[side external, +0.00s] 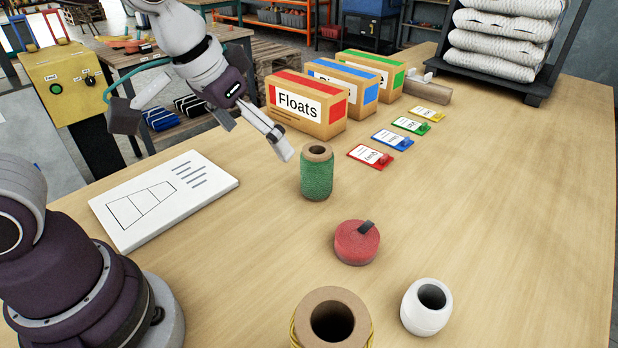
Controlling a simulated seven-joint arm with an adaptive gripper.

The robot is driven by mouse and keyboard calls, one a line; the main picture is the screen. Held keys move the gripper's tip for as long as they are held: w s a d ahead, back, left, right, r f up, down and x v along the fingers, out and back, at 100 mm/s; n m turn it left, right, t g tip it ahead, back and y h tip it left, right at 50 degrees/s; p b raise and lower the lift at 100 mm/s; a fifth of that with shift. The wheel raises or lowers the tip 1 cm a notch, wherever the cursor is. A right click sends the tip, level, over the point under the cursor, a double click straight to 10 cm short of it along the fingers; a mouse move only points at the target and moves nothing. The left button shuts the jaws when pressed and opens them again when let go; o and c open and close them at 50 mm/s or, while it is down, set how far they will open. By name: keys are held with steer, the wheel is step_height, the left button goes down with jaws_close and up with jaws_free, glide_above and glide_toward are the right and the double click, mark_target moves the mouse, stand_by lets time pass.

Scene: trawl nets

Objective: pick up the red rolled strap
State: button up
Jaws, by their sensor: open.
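The red rolled strap (356,243) lies flat on the wooden table in the middle foreground, a round roll with a dark tab on its top. My gripper (215,135) is above the table at the upper left of the strap, behind the green twine spool as seen here. It is open, with nothing seen between its fingers. It is well apart from the strap. The strap is in full view.
A green twine spool (317,174) stands between my gripper and the strap. A yellow-wound spool (301,333) and a white cup-like piece (426,308) stand in front. Cartons (307,106), coloured tags (371,157) and a white board (165,197) lie around. The table's right side (520,220) is clear.

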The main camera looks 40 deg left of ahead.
steer(key=w+d+f, duration=0.5)
steer(key=d, duration=0.1)
glide_toward(357, 235)
steer(key=x, duration=1)
steer(key=shift+w+f, duration=0.1)
steer(key=shift+c, duration=0.4)
steer(key=c, duration=1)
